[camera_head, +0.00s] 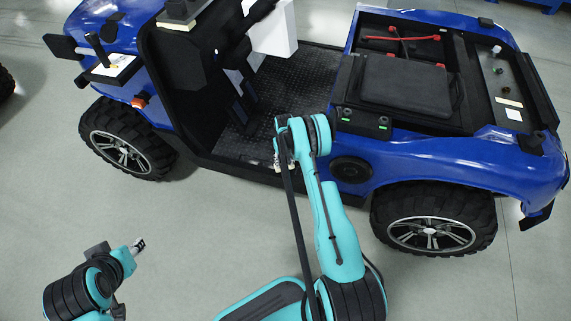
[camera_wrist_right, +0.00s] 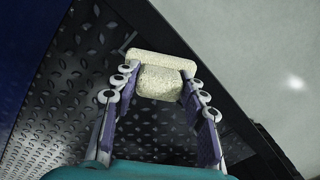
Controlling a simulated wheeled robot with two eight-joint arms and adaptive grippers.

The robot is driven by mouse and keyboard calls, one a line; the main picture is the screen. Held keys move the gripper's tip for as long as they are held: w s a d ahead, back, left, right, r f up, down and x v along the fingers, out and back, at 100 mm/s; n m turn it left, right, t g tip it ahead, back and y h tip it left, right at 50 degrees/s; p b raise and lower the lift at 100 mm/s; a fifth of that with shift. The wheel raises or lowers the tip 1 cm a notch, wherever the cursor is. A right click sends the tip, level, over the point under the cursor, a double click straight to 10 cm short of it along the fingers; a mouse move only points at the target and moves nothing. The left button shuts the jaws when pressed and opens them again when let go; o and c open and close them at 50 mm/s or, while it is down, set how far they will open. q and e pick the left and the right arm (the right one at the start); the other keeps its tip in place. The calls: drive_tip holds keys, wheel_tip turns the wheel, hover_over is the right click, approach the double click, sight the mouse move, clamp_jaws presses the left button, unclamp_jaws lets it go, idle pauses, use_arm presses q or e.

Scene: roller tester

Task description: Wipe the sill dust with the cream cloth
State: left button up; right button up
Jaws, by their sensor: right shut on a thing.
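The cream cloth (camera_wrist_right: 160,80) is a rolled, speckled pad held between the fingertips of my right gripper (camera_wrist_right: 158,88) in the right wrist view. In the head view, my right gripper (camera_head: 284,162) is at the vehicle's door opening, mostly hidden behind its own wrist. The black sill (camera_head: 228,168) runs along the lower edge of that opening, beside the diamond-plate floor (camera_head: 275,98). The cloth is over the sill and floor edge; I cannot tell whether it touches. I cannot make out dust. My left gripper (camera_head: 139,244) is low at the left, away from the vehicle.
The blue vehicle (camera_head: 455,150) fills the upper view, with a front wheel (camera_head: 120,145) and a rear wheel (camera_head: 430,228). A black box (camera_head: 405,85) lies in the rear bed. The grey floor in front is clear.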

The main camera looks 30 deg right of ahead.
sight(285, 160)
drive_tip(key=shift+r+p, duration=0.85)
drive_tip(key=shift+r, duration=1.8)
use_arm(q)
drive_tip(key=shift+s+d+r, duration=0.15)
drive_tip(key=shift+d+r, duration=0.05)
drive_tip(key=shift+r, duration=0.3)
drive_tip(key=shift+s+d+r, duration=0.15)
drive_tip(key=shift+d+r, duration=0.05)
drive_tip(key=shift+r, duration=0.25)
